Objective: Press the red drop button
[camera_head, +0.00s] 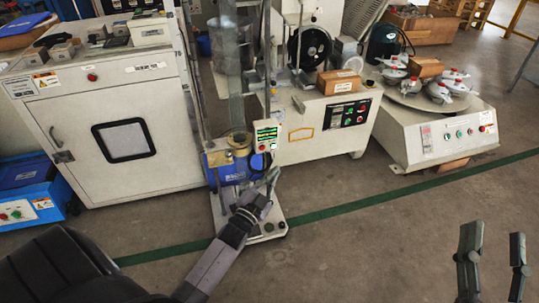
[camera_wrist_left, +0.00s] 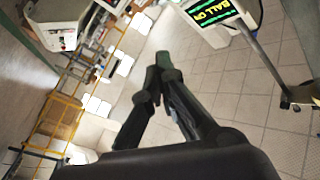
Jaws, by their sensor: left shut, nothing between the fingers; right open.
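The drop tester is a tall clear-tube stand with a blue base unit (camera_head: 232,165). A small white control panel (camera_head: 266,134) with a lit green display is fixed to its right side. Tiny buttons sit below the display, too small to tell the red drop button apart for certain. My left gripper (camera_head: 273,176) is shut and empty, just below the panel and apart from it. In the left wrist view, the closed fingertips (camera_wrist_left: 161,62) point up, with the lit display (camera_wrist_left: 210,12) at the upper right; no button shows there. My right gripper (camera_head: 495,258) is open and empty at the lower right.
A white cabinet (camera_head: 60,125) stands left of the tester. A machine with its own button panel (camera_head: 348,113) stands close behind on the right, and a round-table machine (camera_head: 440,140) stands further right. The floor in front is clear, crossed by a green line.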

